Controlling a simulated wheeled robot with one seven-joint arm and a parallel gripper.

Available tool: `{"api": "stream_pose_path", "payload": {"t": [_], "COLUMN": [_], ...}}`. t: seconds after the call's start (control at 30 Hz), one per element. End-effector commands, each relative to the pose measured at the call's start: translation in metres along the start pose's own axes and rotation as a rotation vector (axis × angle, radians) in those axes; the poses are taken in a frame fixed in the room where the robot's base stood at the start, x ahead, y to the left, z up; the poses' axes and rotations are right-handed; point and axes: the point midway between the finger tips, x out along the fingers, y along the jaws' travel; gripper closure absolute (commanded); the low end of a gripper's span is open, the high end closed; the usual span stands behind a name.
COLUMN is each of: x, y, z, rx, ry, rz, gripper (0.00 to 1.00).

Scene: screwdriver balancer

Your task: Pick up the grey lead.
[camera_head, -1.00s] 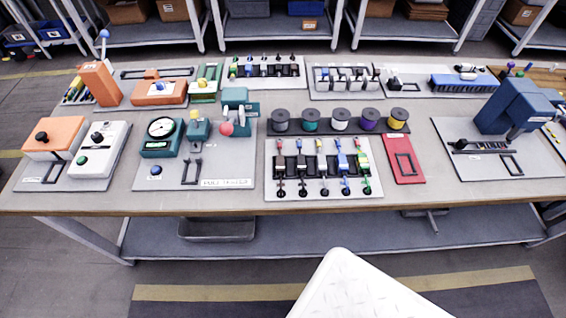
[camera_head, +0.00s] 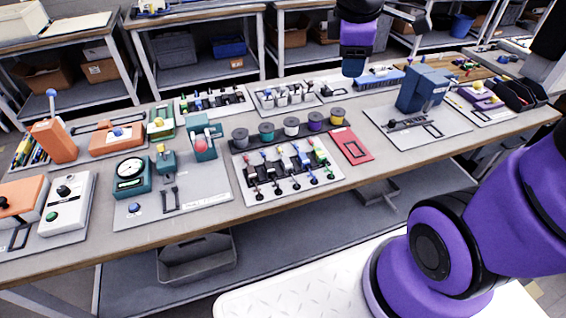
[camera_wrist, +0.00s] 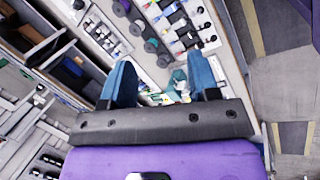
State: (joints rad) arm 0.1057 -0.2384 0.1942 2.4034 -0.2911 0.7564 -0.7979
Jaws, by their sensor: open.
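Several short leads with coloured ends lie side by side on a white board (camera_head: 243,199) near the table's front middle. Their pieces look black, white, red, blue and green. I cannot tell for sure which is the grey lead. The board also shows in the wrist view (camera_wrist: 209,41). My gripper (camera_wrist: 163,82) is open, with two blue fingers apart and nothing visible between them. In the head view it hangs over the back of the table, right of the spools and well away from the board.
Several spools (camera_head: 291,126) stand in a row behind the board. A red plate (camera_head: 352,146) lies to its right. A teal press (camera_head: 203,140) and dial gauge (camera_head: 131,173) stand left, a blue machine (camera_head: 421,88) right. Small racks line the back.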

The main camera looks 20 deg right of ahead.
Motion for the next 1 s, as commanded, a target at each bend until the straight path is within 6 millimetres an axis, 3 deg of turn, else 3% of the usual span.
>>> {"api": "stream_pose_path", "payload": {"t": [0.2,0.47,0.8,1.0], "x": [0.06,0.138,0.242,0.284], "y": [0.022,0.033,0.016,-0.001], "z": [-0.032,-0.07,-0.121,-0.144], "rx": [-0.449,-0.986,-1.648,-1.918], "ry": [-0.034,0.01,0.204,0.327], "rz": [-0.06,-0.135,-0.179,-0.151], "gripper": [0.45,0.45,0.45,0.45]}}
